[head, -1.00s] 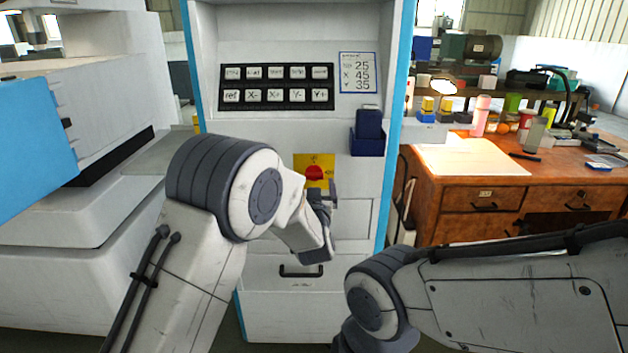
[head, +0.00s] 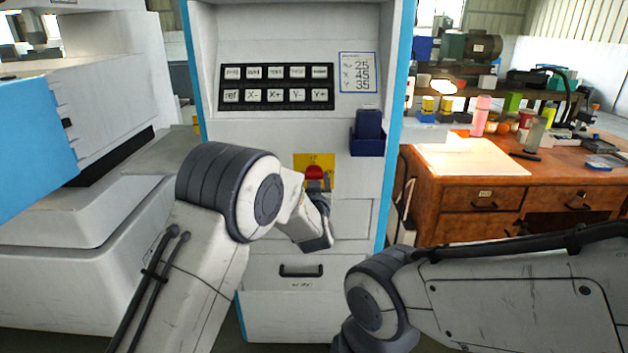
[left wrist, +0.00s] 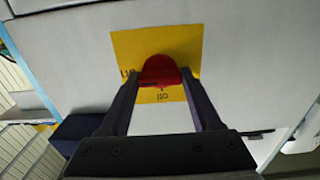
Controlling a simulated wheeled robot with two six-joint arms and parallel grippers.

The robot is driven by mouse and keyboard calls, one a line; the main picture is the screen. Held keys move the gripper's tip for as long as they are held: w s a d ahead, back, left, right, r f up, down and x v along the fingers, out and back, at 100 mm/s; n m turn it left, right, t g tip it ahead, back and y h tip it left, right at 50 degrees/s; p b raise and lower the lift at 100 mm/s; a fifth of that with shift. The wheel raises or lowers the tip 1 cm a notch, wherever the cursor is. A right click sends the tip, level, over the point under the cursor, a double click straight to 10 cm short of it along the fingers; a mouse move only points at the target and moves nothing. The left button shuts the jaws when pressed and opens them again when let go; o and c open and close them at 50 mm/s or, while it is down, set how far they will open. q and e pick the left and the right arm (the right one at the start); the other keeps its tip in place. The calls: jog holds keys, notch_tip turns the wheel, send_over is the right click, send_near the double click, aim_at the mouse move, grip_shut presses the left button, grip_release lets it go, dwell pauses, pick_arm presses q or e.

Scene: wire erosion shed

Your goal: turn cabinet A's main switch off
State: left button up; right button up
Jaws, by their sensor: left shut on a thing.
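Cabinet A (head: 348,220) is a white cabinet with blue edges in the middle of the head view. Its main switch is a red knob (head: 315,172) on a yellow plate (head: 300,160). In the left wrist view the red knob (left wrist: 160,70) sits between the two dark fingers of my left gripper (left wrist: 162,84), which is shut on it. The plate (left wrist: 180,95) shows an "off" mark below the knob. In the head view my left gripper (head: 318,186) partly covers the knob's lower part. My right gripper is out of view.
A button panel (head: 277,86) and a label card (head: 358,72) are above the switch. A dark blue box (head: 367,138) is fixed at its upper right. A drawer handle (head: 301,271) is below. A cluttered wooden desk (head: 470,180) stands at the right.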

pick_arm(q)
jog(key=shift+f+n+b, duration=0.2)
jog(key=shift+n+b, duration=1.1)
jog(key=shift+b, duration=0.1)
jog(key=shift+a+r+n+b, duration=0.1)
jog(key=shift+n+b, duration=7.45)
jog(key=shift+n, duration=0.15)
jog(key=o, duration=1.4)
jog(key=shift+s+r, duration=0.1)
jog(key=shift+s, duration=0.05)
